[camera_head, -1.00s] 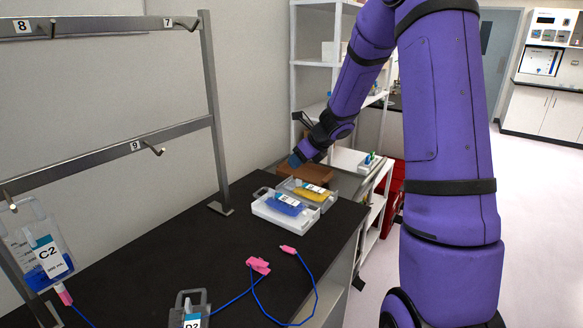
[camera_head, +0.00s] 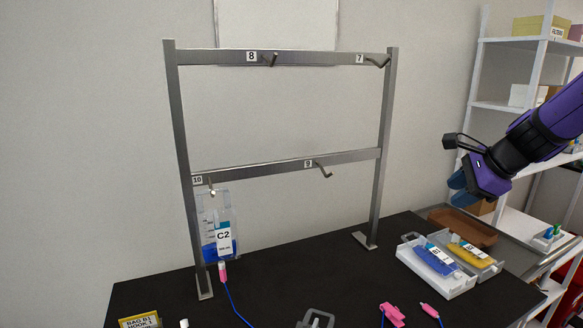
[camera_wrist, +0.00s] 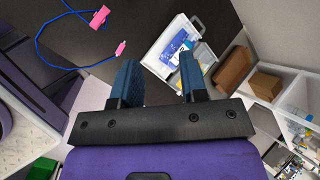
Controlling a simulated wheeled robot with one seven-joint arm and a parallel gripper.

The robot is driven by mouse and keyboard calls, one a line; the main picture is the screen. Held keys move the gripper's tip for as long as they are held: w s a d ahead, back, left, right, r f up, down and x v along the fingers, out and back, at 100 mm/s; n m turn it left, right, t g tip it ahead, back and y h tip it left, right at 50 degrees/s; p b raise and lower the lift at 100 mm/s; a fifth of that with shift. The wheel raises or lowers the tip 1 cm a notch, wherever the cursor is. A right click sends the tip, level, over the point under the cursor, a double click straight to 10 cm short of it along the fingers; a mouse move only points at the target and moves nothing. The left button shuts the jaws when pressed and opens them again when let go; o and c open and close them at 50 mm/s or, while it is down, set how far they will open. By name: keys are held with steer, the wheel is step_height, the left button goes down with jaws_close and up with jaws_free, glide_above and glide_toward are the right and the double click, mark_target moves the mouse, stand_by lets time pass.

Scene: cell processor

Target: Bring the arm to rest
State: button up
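My gripper (camera_head: 470,186) is at the right of the head view, raised above the trays at the bench's right end. In the wrist view my gripper (camera_wrist: 158,80) shows two blue fingers spread apart with nothing between them. Beyond the fingertips lies a white tray (camera_wrist: 160,68) with a blue-filled bag (camera_wrist: 182,42). In the head view the white tray (camera_head: 428,282) holds the blue bag (camera_head: 437,258). A yellow bag (camera_head: 470,254) lies in the grey tray beside it.
A metal rack (camera_head: 386,150) with numbered hooks stands on the black bench (camera_head: 290,290). Bag C2 (camera_head: 222,235) hangs at hook 10, with a blue tube. Pink clamps (camera_head: 392,314) lie near the front. White shelving (camera_head: 475,75) stands at the right, beside my arm.

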steer(key=s+a+r+n+h, duration=0.2)
steer(key=s+r+n, duration=0.1)
steer(key=s+n, duration=0.7)
steer(key=s+a+r+n+g+h, duration=0.1)
steer(key=s+a+r+n, duration=0.2)
steer(key=s+n, duration=0.6)
steer(key=s, duration=0.6)
steer(key=shift+a+n+h, duration=0.3)
steer(key=shift+n+h, duration=0.1)
